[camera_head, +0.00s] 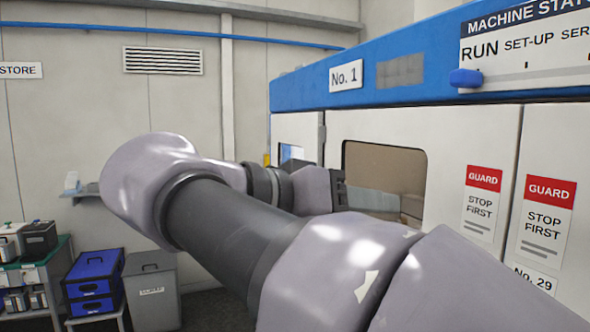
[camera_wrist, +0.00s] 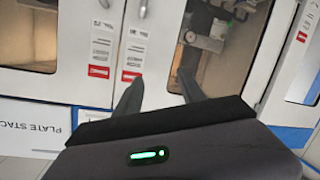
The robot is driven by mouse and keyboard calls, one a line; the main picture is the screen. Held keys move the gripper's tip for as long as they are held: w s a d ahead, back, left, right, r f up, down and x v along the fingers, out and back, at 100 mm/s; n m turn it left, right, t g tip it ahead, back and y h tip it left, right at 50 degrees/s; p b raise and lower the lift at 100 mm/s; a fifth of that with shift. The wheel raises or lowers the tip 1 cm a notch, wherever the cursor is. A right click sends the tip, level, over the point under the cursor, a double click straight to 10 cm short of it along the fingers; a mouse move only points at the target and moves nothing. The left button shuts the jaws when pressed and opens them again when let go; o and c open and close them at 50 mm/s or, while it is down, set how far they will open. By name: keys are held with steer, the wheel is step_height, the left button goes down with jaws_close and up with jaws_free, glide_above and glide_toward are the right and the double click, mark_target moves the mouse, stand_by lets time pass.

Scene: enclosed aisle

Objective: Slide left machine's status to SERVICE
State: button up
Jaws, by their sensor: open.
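The machine marked No. 1 (camera_head: 288,96) has a blue top band and white doors in the head view. Its MACHINE STATUS board (camera_head: 530,45), cut off by the right edge, reads RUN, SET-UP and SER. A blue slider knob (camera_head: 465,78) sits at the board's left end, below RUN. My gripper (camera_wrist: 160,92) is open and empty, its two dark fingers spread in front of white machine doors in the wrist view. In the head view my arm mostly hides the gripper, left of and below the board. The knob does not show in the wrist view.
Doors carry red GUARD labels (camera_head: 484,179) and a window (camera_head: 385,172). Blue boxes (camera_head: 94,277), a grey bin (camera_head: 150,290) and a shelf rack (camera_head: 35,275) stand at lower left. An upside-down PLATE STAC sign (camera_wrist: 35,127) shows in the wrist view.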

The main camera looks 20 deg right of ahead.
mark_target(455, 76)
step_height(455, 76, up, 18)
steer(key=a+m+g+h+p, duration=0.1)
steer(key=m+g+h+p, duration=0.15)
steer(key=m+p, duration=0.35)
steer(key=shift+m+t+h, duration=0.25)
steer(key=shift+m, duration=0.15)
steer(key=d+p, duration=0.1)
steer(key=d, duration=1.6)
steer(key=shift+d, duration=0.2)
steer(key=shift+c, duration=0.2)
steer(key=shift+a, duration=0.1)
jaws_close()
